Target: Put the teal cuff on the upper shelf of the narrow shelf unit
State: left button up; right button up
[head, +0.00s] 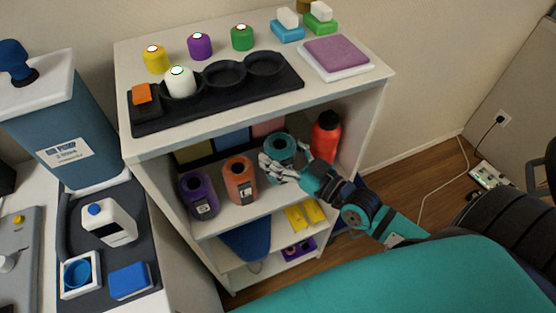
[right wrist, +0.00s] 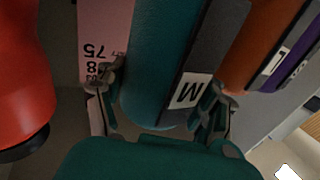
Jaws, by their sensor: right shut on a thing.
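The teal cuff (head: 280,148) is in the upper compartment of the narrow shelf unit (head: 217,207), behind the orange cuff's row and left of a red bottle (head: 325,136). In the right wrist view, the teal cuff (right wrist: 150,60) has a grey band and a label with an M. My right gripper (head: 272,168) reaches in from the right. Its fingers (right wrist: 160,108) are on either side of the cuff, shut on it. I cannot tell whether the cuff's base touches the shelf. My left gripper is not in view.
A purple cuff (head: 198,195) and an orange cuff (head: 240,180) stand on the same shelf to the left. Pink, blue and yellow boxes stand behind. The red bottle (right wrist: 22,75) is close beside the gripper. Yellow items (head: 304,214) lie on the shelf below.

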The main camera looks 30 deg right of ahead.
notch_tip(320, 180, down, 3)
jog(key=shift+f, duration=0.15)
jog(key=shift+f+b, duration=0.1)
jog(key=shift+b, duration=0.2)
jog(key=o, duration=1.4)
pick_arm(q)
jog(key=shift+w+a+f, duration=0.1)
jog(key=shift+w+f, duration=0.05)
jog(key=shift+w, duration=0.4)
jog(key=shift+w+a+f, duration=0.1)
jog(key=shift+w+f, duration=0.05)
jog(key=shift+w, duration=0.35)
pick_arm(e)
jog(key=shift+s, duration=0.1)
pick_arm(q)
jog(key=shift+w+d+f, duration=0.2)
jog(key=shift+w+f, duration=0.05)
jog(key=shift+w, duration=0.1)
pick_arm(e)
jog(key=shift+v, duration=5.9)
